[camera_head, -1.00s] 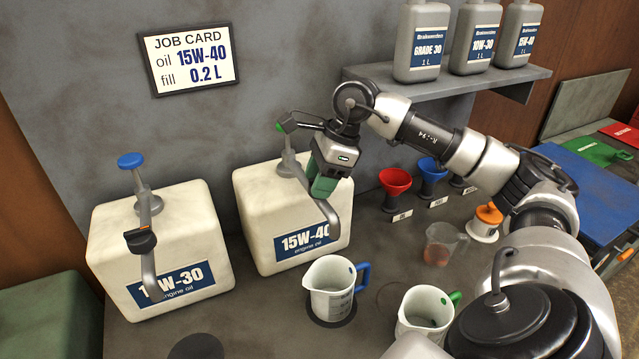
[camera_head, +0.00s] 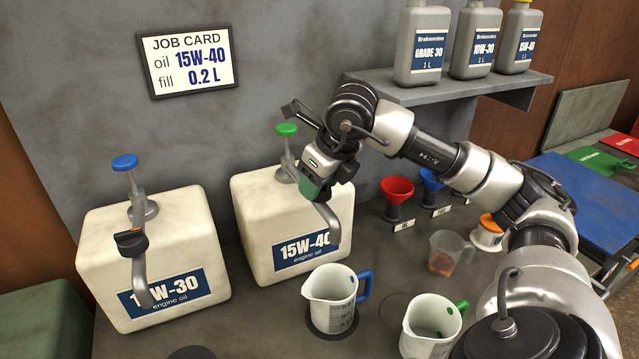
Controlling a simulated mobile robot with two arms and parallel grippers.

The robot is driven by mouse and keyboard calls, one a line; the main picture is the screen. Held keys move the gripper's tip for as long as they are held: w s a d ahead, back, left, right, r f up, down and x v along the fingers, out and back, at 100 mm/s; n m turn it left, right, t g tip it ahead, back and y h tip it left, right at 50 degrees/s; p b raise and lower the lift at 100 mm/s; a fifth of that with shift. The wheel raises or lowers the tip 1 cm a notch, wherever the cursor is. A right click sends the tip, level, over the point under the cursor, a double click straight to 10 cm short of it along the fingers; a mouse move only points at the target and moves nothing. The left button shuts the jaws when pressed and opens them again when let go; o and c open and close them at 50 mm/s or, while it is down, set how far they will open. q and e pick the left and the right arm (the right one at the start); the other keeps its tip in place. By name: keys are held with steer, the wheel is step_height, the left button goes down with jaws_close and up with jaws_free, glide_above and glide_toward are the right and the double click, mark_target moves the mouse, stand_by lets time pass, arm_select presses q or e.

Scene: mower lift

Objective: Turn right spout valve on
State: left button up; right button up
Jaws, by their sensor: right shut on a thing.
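The right jug (camera_head: 255,222), a cream box labelled 15W-40 engine oil, stands by the wall. It has a green pump knob (camera_head: 287,130) and a grey spout (camera_head: 328,214) curving down toward the front. My right gripper (camera_head: 311,190) is at the upper end of this spout, shut on the right spout valve, which its green and dark body hides. The valve's position cannot be seen. The left jug (camera_head: 100,262), labelled W-30, has a blue knob and a spout with a dark, orange-marked valve (camera_head: 131,240). My left gripper is not in view.
A blue-handled measuring jug (camera_head: 322,290) stands in front of the right jug, and a green-handled one (camera_head: 425,325) is to its right. Red and blue funnels (camera_head: 396,190) and a clear cup (camera_head: 447,252) stand farther right. A shelf (camera_head: 440,90) holds bottles.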

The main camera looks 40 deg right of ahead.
steer(key=shift+r+m+h, duration=0.1)
steer(key=shift+m+h, duration=0.8)
steer(key=shift+m, duration=1.4)
steer(key=o, duration=0.9)
steer(key=p+v, duration=0.1)
steer(key=v, duration=0.9)
steer(key=shift+r, duration=0.35)
steer(key=shift+s, duration=0.1)
